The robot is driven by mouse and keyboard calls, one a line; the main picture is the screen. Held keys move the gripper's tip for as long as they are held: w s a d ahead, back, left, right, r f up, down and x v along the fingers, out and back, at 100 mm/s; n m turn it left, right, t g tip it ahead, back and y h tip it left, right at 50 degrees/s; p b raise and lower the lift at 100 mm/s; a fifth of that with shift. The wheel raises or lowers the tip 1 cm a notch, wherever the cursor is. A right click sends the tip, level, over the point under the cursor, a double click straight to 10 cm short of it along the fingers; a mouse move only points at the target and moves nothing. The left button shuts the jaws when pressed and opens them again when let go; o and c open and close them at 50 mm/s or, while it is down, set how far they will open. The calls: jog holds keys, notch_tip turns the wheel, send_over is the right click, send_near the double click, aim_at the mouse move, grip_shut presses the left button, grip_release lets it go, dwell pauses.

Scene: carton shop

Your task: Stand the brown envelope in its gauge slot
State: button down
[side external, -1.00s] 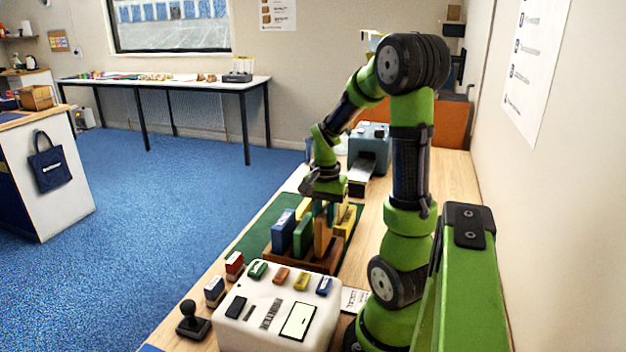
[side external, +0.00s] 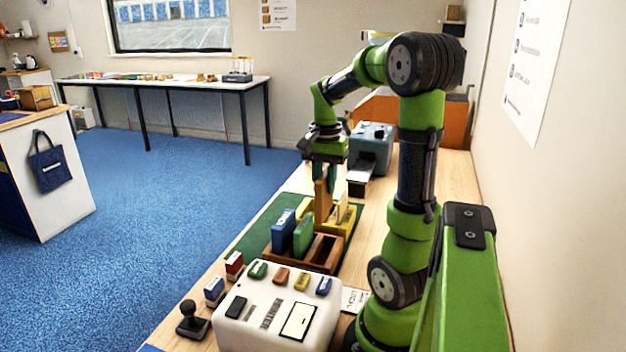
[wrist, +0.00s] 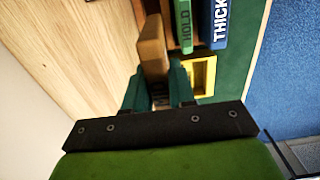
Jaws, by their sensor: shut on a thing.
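The brown envelope (side external: 322,200) is held upright in my gripper (side external: 329,178), above the wooden slotted rack (side external: 318,250). In the wrist view the envelope (wrist: 152,48) sits between the teal fingers of my gripper (wrist: 158,88). My gripper is shut on its upper part. An empty slot shows at the near right of the rack. A blue piece (side external: 283,232) and a green piece (side external: 303,233) stand in the rack's left side. A yellow piece (side external: 345,216) is at the back right. Whether the envelope's lower end touches anything is unclear.
A white machine (side external: 275,310) with coloured blocks on top stands in front of the rack. A blue-grey machine (side external: 371,145) is behind, and a black joystick (side external: 190,320) is at the front left. The green mat (side external: 258,240) has free room at left.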

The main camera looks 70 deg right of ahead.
jog(key=w+d, duration=0.3)
jog(key=d, duration=1)
notch_tip(320, 180, down, 8)
jog(key=d, duration=0.1)
jog(key=shift+r, duration=0.2)
jog(key=shift+f, duration=0.4)
dwell(0.8)
jog(key=shift+s+f, duration=0.1)
jog(key=shift+f, duration=0.3)
jog(key=shift+f, duration=0.6)
jog(key=shift+f, duration=0.75)
